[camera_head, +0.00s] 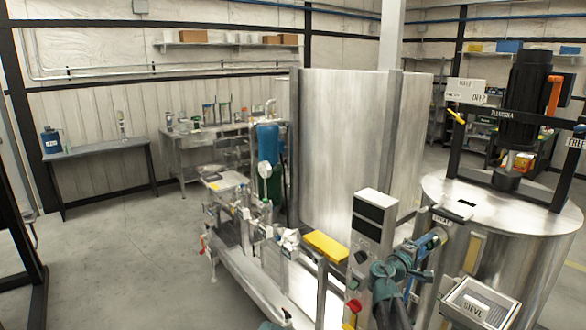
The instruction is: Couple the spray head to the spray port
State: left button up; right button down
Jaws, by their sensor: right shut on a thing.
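My right gripper (430,243) is at the lower right, at the end of my teal and dark arm. It is shut on a small silver and blue piece (437,236), which looks like the spray head; the jaws hide much of it. It is in front of the left side of the steel tank (490,262) with the flat lid. A small label plate (441,219) stands just beyond the held piece. I cannot clearly make out the spray port; it may be hidden behind the gripper. My left gripper does not show; only a bit of teal shows at the bottom edge.
A grey control panel (371,225) stands left of my right arm, by a yellow block (326,247). A black frame with a motor (524,95) rises over the tank. The floor at left is clear.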

jog(key=shift+w+d, duration=0.1)
dwell(0.8)
jog(key=m, duration=0.6)
jog(key=shift+r, duration=0.1)
jog(key=m, duration=0.6)
jog(key=shift+c, duration=1.1)
grip_release()
jog(key=shift+d, duration=0.1)
jog(key=v, duration=0.9)
